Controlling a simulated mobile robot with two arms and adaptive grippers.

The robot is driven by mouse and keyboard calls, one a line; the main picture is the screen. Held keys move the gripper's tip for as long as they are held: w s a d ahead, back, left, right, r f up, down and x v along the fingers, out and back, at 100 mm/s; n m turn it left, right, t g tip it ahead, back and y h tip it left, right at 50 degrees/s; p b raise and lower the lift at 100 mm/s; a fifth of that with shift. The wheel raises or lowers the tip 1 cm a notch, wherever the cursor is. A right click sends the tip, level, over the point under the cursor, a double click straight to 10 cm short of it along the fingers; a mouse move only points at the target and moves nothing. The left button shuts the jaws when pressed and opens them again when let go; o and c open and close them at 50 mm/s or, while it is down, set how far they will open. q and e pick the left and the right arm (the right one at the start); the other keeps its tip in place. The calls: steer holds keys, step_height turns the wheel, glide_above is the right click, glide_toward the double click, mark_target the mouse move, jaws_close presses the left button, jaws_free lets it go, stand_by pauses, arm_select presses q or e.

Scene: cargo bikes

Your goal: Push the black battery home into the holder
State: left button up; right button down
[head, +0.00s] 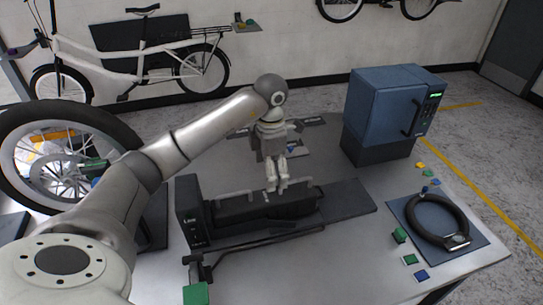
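The black battery (240,211) lies lengthwise in a black holder in the middle of the table. The holder has a tall upright end block (192,211) with white lettering at the left. I cannot tell whether a gap is left between the battery and this block. My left gripper (277,188) points straight down over the right part of the battery. Its two fingertips are close together, at or just above the battery's top; contact is unclear, as is whether they are open or shut. My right gripper is not in view.
A blue box-shaped machine (392,108) stands at the back right. A black ring-shaped lock (438,222) lies on a mat at the right, near small coloured blocks (409,260). A spoked wheel (62,155) stands at the left.

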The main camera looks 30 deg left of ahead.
mark_target(271, 196)
arm_select(q)
steer(key=shift+s+d+f, duration=0.1)
steer(key=shift+s+f, duration=0.15)
step_height(271, 196, down, 4)
steer(key=shift+r+p, duration=0.1)
steer(key=shift+p, duration=0.7)
step_height(271, 196, down, 5)
steer(key=shift+f+p, duration=0.15)
steer(key=shift+p, duration=0.5)
steer(key=shift+w+f, duration=0.1)
steer(key=shift+f, duration=0.45)
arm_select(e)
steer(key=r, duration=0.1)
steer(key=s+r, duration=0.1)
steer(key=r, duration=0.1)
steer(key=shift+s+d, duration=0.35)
